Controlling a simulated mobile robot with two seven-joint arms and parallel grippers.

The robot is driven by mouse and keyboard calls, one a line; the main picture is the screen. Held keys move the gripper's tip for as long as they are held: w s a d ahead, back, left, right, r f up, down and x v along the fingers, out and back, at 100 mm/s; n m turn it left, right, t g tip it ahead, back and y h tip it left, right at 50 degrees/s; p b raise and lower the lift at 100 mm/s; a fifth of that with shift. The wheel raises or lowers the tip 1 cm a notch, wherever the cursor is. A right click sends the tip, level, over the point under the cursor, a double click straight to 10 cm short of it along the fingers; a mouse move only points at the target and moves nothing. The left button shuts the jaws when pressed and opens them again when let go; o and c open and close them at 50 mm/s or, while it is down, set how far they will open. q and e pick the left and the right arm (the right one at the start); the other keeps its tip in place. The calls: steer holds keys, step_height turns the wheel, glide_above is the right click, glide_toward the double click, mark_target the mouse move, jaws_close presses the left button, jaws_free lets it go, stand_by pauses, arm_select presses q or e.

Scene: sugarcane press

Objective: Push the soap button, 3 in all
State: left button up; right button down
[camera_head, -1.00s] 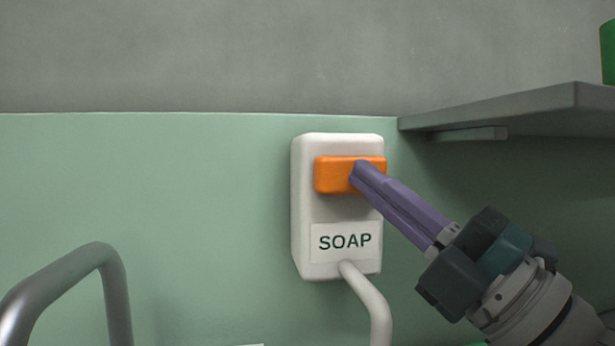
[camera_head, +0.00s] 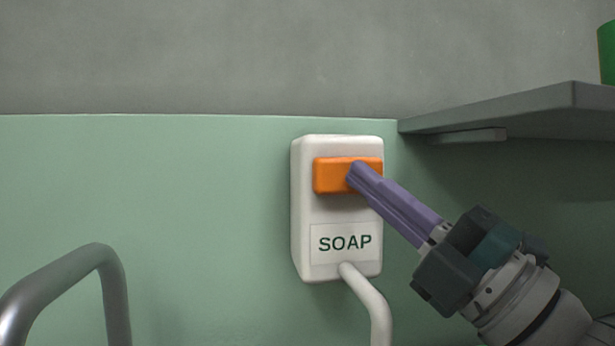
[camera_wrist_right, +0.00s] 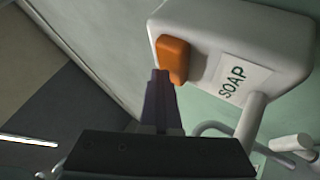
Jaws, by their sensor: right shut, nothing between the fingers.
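The white soap dispenser (camera_head: 345,215) hangs on the green wall, with a label reading SOAP and a white spout below. Its orange button (camera_head: 331,175) is on the upper front. My right gripper (camera_head: 355,176) is shut and empty, its purple fingertips at the button's front, covering part of its right half. In the right wrist view the orange button (camera_wrist_right: 172,60) shows just beyond the fingertips (camera_wrist_right: 160,74); I cannot tell whether they touch it. My left gripper is not in view.
A grey shelf (camera_head: 520,112) juts out at the right, with a green object (camera_head: 608,55) on it at the edge. A curved metal pipe (camera_head: 95,255) stands at the lower left. The wall left of the dispenser is clear.

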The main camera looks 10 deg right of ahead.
steer(key=shift+s+p, duration=0.6)
steer(key=shift+s, duration=0.55)
steer(key=shift+s, duration=0.1)
steer(key=s+p, duration=0.2)
steer(key=s, duration=0.2)
steer(key=shift+s+d, duration=0.15)
steer(key=shift+s, duration=0.25)
stand_by(2.0)
steer(key=s+m+p, duration=0.1)
steer(key=m, duration=0.5)
steer(key=s+m+t+p, duration=0.1)
steer(key=m, duration=0.6)
steer(key=s+m+p, duration=0.2)
steer(key=m, duration=0.4)
steer(key=shift+a+f+m+h, duration=0.2)
steer(key=shift+a+m+h, duration=0.1)
steer(key=shift+m, duration=0.1)
